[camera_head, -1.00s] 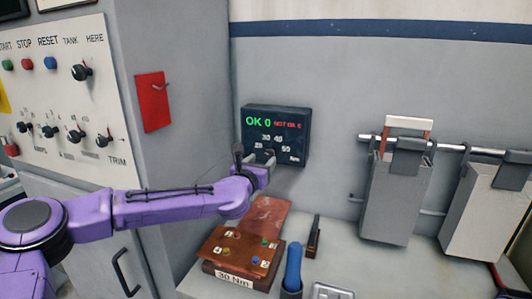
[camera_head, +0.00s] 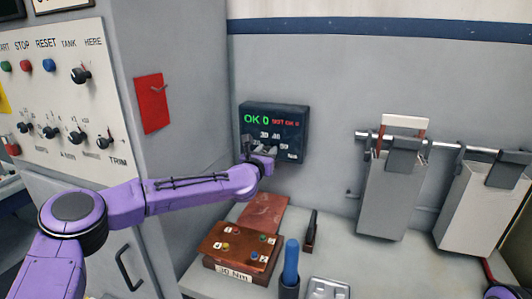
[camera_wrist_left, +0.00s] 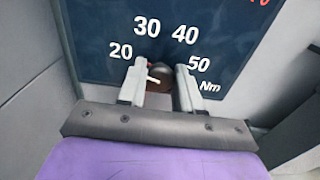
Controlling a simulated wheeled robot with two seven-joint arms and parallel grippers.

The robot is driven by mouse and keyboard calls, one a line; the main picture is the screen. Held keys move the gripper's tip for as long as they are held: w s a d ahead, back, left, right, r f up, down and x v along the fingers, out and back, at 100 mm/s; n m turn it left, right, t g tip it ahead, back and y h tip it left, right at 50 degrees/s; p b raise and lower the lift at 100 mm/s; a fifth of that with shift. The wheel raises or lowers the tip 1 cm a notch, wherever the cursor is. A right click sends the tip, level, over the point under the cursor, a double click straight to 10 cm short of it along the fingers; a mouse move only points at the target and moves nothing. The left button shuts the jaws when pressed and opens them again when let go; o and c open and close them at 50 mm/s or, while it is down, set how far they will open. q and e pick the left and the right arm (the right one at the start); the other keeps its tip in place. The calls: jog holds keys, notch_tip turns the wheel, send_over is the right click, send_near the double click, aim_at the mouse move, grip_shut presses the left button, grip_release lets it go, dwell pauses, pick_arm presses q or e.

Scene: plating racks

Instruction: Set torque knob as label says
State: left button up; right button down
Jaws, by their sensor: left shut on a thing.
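The dark torque panel (camera_head: 290,116) on the back wall reads "OK 0" in green and a red "NOT OK 0", above a dial marked 20, 30, 40, 50 and Nm. My left gripper (camera_wrist_left: 160,78) is at the dial, its fingers shut on the torque knob (camera_wrist_left: 182,72). The fingers hide much of the knob. A pale mark shows between them, toward the 20 side; the exact setting is hard to tell. The label (camera_head: 234,273) on the front of the brown box (camera_head: 215,262) reads "30 Nm".
A bench (camera_head: 330,263) runs below the panel, with a blue-handled tool (camera_head: 291,262) in a holder and a dark upright tool (camera_head: 311,228). Grey bins (camera_head: 392,200) hang on a rail at right. A control cabinet with several knobs (camera_head: 80,73) stands at left.

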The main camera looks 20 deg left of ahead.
pick_arm(q)
jog(key=shift+f+m+b, duration=0.15)
jog(key=shift+m+b, duration=0.65)
jog(key=shift+d+m+b, duration=0.15)
jog(key=shift+m+b, duration=1.7)
jog(key=shift+m, duration=2.25)
jog(key=o, duration=1)
jog(key=shift+s, duration=0.1)
